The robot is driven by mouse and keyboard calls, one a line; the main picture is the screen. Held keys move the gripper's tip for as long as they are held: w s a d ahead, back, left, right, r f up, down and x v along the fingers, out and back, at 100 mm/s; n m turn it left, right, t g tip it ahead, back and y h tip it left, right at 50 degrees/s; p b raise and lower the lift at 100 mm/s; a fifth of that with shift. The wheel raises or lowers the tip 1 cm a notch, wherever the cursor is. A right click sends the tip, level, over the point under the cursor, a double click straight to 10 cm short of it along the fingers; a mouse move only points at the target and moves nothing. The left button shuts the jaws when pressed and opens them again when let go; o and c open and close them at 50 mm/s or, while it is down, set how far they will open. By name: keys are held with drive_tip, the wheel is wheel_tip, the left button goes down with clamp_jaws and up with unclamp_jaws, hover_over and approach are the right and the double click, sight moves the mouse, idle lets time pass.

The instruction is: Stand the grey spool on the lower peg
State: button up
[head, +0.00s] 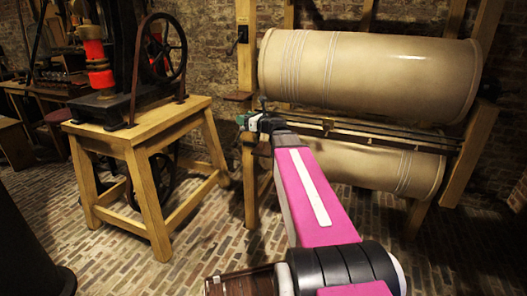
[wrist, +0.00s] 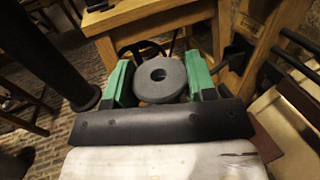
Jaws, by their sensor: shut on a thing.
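In the head view my gripper (head: 247,120) is small, at the end of my pink arm, in front of the wooden post left of the big rollers. The spool cannot be made out there. I cannot pick out the lower peg in either view.
A wooden stand (head: 140,142) with a dark press and wheel is at left. Two large tan rollers (head: 370,75) in a wooden frame stand at right, with dark rails between them. A small brown ledge (head: 238,96) juts from the post near my gripper. Brick floor (head: 200,255) lies open between.

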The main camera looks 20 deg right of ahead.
drive_tip(key=shift+s+a+f, duration=0.1)
drive_tip(key=shift+a+f, duration=0.2)
drive_tip(key=shift+f, duration=0.25)
drive_tip(key=shift+a+f, duration=0.25)
drive_tip(key=shift+f, duration=0.6)
drive_tip(key=w+d+f, duration=0.1)
drive_tip(key=d+f, duration=0.1)
drive_tip(key=d, duration=0.1)
drive_tip(key=w+d+f, duration=0.2)
drive_tip(key=d, duration=0.2)
drive_tip(key=w+d+f, duration=0.1)
drive_tip(key=d+f, duration=0.1)
drive_tip(key=d, duration=0.1)
drive_tip(key=shift+w+d+f, duration=0.2)
drive_tip(key=shift+w+f, duration=0.1)
drive_tip(key=shift+f, duration=2.15)
drive_tip(key=shift+f, duration=0.15)
drive_tip(key=o, duration=0.9)
drive_tip(key=v, duration=1.2)
drive_tip(key=shift+r, duration=0.25)
